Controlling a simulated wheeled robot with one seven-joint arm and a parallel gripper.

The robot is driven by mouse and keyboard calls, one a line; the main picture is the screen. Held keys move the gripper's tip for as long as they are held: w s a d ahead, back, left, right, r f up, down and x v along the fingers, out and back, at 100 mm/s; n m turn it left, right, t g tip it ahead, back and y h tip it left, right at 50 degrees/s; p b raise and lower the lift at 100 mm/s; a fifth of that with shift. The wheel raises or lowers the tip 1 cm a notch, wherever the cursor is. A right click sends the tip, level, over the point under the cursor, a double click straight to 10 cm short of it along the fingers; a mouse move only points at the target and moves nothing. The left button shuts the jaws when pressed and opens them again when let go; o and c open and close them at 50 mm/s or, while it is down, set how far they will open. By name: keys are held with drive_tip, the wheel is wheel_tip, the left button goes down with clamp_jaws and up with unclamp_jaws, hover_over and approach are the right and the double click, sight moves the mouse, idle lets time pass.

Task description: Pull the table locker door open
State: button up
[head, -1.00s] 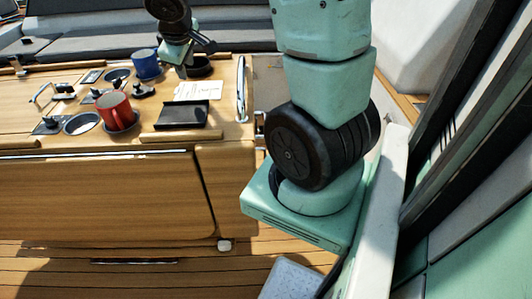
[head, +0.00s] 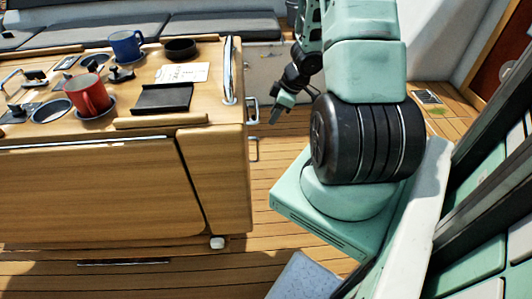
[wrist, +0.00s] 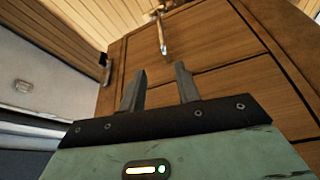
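The wooden table (head: 90,205) fills the left of the head view. Its right end face is seen nearly edge-on there, with a metal handle (head: 254,150) sticking out and another metal fitting (head: 251,110) above it. In the wrist view, the end face shows a wooden door panel (wrist: 205,40) with dark seams and a metal bar handle (wrist: 162,35). My gripper (head: 276,112) hangs just right of the table end. In the wrist view its two fingers (wrist: 160,84) are apart, with nothing between them. The handle lies beyond the fingertips, apart from them. The door looks shut.
A red mug (head: 88,95), a blue mug (head: 126,45) and a black tray (head: 162,98) stand on the table top. A metal rail (head: 229,70) runs along its right edge. Grey benches (head: 80,33) lie behind. Bare deck (head: 275,170) lies right of the table.

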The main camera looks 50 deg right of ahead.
drive_tip(key=b+x, duration=0.3)
drive_tip(key=x, duration=0.2)
drive_tip(key=b+x, duration=0.3)
drive_tip(key=x, duration=0.3)
drive_tip(key=b+x, duration=0.4)
drive_tip(key=x, duration=0.2)
drive_tip(key=shift+s+a+f, duration=0.1)
drive_tip(key=shift+a+f, duration=0.15)
drive_tip(key=shift+a, duration=0.05)
clamp_jaws()
